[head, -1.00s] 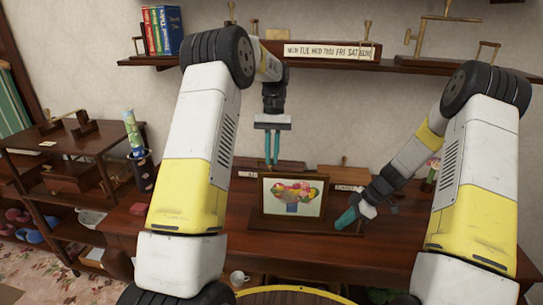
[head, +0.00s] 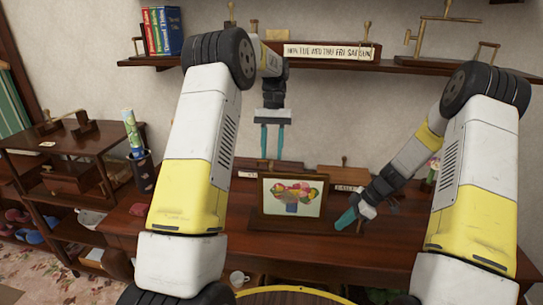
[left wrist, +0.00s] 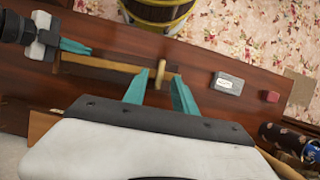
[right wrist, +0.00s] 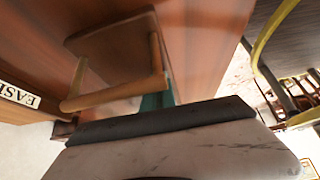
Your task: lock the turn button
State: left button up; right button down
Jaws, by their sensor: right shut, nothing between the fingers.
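A wooden picture frame (head: 262,200) with a flower picture stands upright on the desk in the head view. In the left wrist view it is seen from above as a wooden bar (left wrist: 105,64). A small brass piece (left wrist: 160,72) at that bar may be the turn button; its setting is unclear. My left gripper (head: 272,138) is open and empty above the frame, fingers pointing down; its fingers (left wrist: 160,92) lie either side of the brass piece in the left wrist view. My right gripper (head: 346,219) is shut and empty beside the frame's right side. The right wrist view shows wooden bars (right wrist: 115,92) close by.
The desk (head: 300,248) has bare room in front of the frame. Wooden blocks (head: 343,178) stand behind it. A wall shelf (head: 330,65) with a weekday strip hangs above.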

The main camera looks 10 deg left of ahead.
jog(key=shift+s+d+f, duration=0.1)
jog(key=shift+s+f, duration=0.1)
jog(key=shift+f, duration=0.05)
pick_arm(q)
jog(key=v, duration=0.5)
jog(key=shift+w+r, duration=0.1)
jog(key=shift+r, duration=0.3)
pick_arm(e)
jog(key=shift+w+r, duration=0.2)
jog(key=shift+r, duration=3)
